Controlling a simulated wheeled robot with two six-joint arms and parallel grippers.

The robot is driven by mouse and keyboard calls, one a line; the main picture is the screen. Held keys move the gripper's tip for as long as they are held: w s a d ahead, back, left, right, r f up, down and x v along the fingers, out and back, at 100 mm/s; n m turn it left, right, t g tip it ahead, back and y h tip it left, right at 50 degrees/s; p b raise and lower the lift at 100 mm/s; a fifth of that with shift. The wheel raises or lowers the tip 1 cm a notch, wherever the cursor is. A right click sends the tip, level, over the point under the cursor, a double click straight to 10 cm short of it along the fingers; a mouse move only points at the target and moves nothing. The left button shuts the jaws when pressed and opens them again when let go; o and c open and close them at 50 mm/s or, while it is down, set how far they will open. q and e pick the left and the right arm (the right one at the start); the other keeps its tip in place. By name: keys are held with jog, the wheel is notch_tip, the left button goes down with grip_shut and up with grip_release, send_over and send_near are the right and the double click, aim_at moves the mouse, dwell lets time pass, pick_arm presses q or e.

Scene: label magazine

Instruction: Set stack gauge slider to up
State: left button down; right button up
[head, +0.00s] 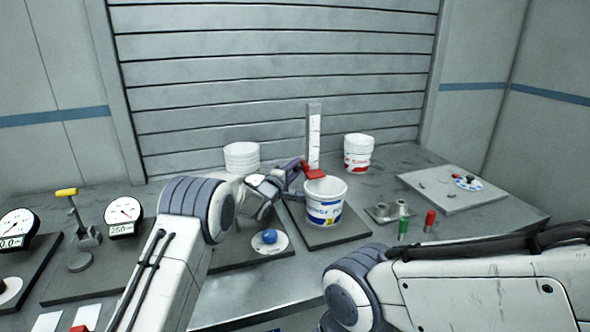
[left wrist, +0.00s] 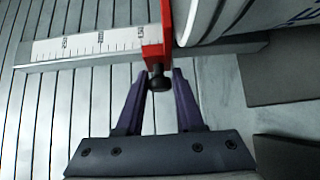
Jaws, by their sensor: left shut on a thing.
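The stack gauge is an upright grey post with a white scale (head: 314,140), standing behind a white bucket (head: 327,207). Its red slider (head: 315,174) sits low on the post, by the bucket's rim. In the left wrist view the scale (left wrist: 90,44) lies sideways, and the red slider (left wrist: 155,50) carries a dark round knob (left wrist: 160,83). My left gripper (head: 303,166) is at the slider from the left. In the wrist view its purple fingers (left wrist: 160,80) are shut on the knob. My right gripper is out of view; only its arm shows.
White containers stand at the back left (head: 241,158) and back right (head: 358,153). Dial gauges (head: 123,215) and a yellow-handled lever (head: 80,217) are at left. A blue knob (head: 269,236) sits below my left gripper. Green (head: 403,228) and red (head: 430,219) cylinders stand right of the bucket.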

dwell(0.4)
pick_arm(q)
notch_tip(320, 180, up, 19)
jog(key=p, duration=1.3)
jog(key=c, duration=0.6)
grip_release()
jog(key=shift+f, duration=0.1)
